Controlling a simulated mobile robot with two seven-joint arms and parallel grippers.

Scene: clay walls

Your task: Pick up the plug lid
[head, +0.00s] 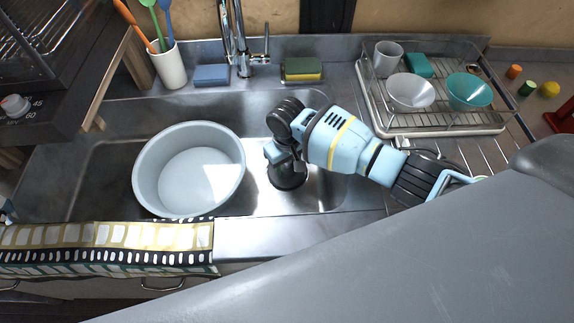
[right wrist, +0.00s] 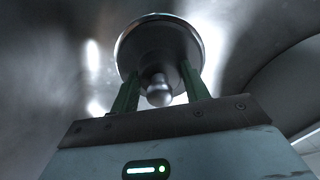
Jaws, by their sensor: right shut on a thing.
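The plug lid (right wrist: 152,38) is a round metal disc with a bright rim and a rounded knob, seen in the right wrist view. My right gripper (right wrist: 160,76) has its two green fingers on either side of the knob and is shut on it. In the head view my right gripper (head: 284,165) reaches down into the sink, over a dark round shape at the basin floor. The arm hides most of the lid there. I cannot tell whether the lid is seated or raised. My left gripper does not show.
A big pale basin (head: 146,190) stands in the sink (head: 110,160), left of my right gripper. The faucet (head: 236,45) is behind. A dish rack (head: 440,131) with bowls and a mug stands at the right. A patterned cloth (head: 110,240) covers the front left edge.

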